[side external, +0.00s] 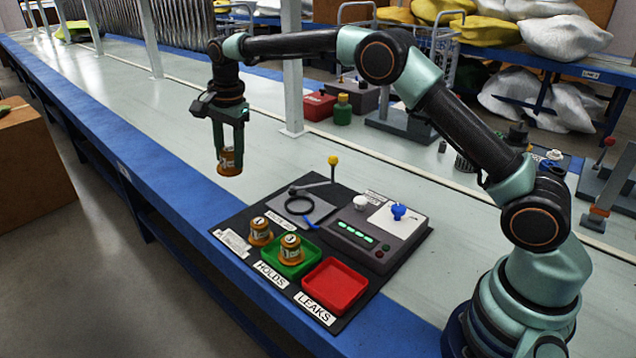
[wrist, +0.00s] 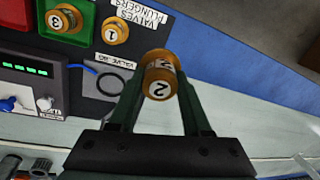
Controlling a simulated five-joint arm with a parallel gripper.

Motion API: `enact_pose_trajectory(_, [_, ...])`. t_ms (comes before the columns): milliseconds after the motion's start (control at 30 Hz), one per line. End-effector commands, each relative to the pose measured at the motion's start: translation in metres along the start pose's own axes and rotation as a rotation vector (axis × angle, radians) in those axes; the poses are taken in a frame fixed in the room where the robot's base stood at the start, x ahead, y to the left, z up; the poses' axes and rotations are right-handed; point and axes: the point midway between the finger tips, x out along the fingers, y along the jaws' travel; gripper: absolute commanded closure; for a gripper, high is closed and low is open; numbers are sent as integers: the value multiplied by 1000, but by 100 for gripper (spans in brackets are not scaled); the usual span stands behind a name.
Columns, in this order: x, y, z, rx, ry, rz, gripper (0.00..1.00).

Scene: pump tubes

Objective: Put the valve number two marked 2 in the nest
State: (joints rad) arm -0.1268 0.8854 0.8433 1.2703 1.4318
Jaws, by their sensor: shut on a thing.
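The valve marked 2 (wrist: 158,88) is an orange-brown cylinder with a black 2 on a white disc. My gripper (wrist: 159,66) is shut on it, one finger on each side. In the side external view the valve (side external: 230,161) hangs upright from my gripper (side external: 229,148), above the conveyor and beyond the black mat, to its upper left. A grey plate with a black ring (side external: 299,205) lies on the mat, and the ring also shows in the wrist view (wrist: 110,83). I cannot tell for sure that this is the nest.
Valve 1 (wrist: 115,32) stands on the mat. Valve 3 (wrist: 62,18) stands in the green HOLDS tray (side external: 308,262). The red LEAKS tray (side external: 335,286) is empty. A grey box with lit displays (side external: 362,238) and a yellow-knobbed lever (side external: 333,161) stand near the ring.

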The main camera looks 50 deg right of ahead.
Motion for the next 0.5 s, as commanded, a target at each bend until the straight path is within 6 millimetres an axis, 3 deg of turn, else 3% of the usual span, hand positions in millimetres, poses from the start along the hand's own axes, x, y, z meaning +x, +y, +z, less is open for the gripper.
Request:
enact_pose_trajectory(100, [-26,-5,-1,0,1,-6,100])
enact_pose_trajectory(200, [-38,-7,-1,0,1,-5,100])
enact_pose_trajectory(500, [-54,-1,-13,-96,1,11,100])
